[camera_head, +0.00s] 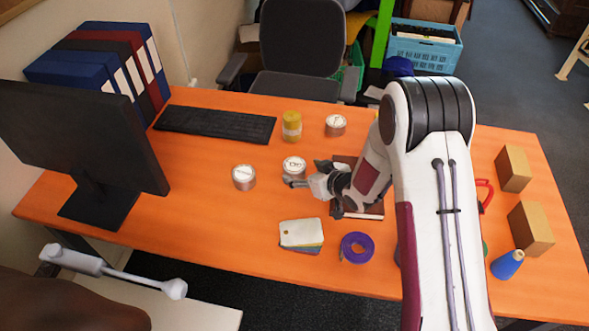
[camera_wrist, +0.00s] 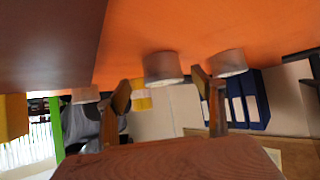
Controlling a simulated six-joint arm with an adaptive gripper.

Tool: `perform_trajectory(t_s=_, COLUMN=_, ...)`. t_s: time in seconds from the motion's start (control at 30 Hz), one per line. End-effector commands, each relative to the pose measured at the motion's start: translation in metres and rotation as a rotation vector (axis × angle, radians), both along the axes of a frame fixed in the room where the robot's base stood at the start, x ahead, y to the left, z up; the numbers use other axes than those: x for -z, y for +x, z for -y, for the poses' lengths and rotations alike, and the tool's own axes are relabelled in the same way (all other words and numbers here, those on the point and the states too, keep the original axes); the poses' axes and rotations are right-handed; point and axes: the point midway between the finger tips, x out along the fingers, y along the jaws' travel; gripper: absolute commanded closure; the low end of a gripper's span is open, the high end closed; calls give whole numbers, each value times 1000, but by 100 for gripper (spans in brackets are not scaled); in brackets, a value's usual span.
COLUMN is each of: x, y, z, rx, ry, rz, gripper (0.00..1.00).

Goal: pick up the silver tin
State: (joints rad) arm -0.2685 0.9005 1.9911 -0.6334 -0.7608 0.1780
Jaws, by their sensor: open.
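Three similar short tins with silver-grey sides and pale, lettered lids stand on the orange desk. In the head view the middle tin (camera_head: 294,167) is closest to my gripper (camera_head: 304,173), another tin (camera_head: 244,177) is to its left, and a third tin (camera_head: 335,125) is farther back. I cannot tell which is meant by the silver tin. My gripper is open, low over the desk. In the wrist view the gripper (camera_wrist: 159,80) has its two fingers apart, with the middle tin (camera_wrist: 163,68) showing between and beyond them. Contact is not visible.
A yellow container (camera_head: 291,127) stands behind the middle tin. A dark-covered book (camera_head: 372,211) lies under my wrist. A stack of cards (camera_head: 301,233) and a purple tape roll (camera_head: 357,247) lie in front. The keyboard (camera_head: 216,123) and monitor (camera_head: 80,140) are left.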

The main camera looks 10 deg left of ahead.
Motion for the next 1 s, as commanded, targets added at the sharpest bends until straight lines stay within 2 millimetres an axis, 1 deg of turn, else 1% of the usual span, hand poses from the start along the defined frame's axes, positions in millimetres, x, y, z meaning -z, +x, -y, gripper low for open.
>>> perform_trajectory(t_s=0.27, x=2, y=1, z=-2, rx=0, ry=0, rz=0, gripper=32)
perform_trajectory(t_s=0.37, x=5, y=4, z=-6, rx=-1, ry=0, rz=-1, gripper=32)
perform_trajectory(t_s=0.6, x=15, y=17, z=-24, rx=0, ry=1, rz=-1, gripper=32)
perform_trajectory(t_s=0.8, x=24, y=26, z=-32, rx=0, ry=-1, rz=-1, gripper=32)
perform_trajectory(t_s=1.0, x=27, y=28, z=-35, rx=0, ry=-1, rz=-1, gripper=32)
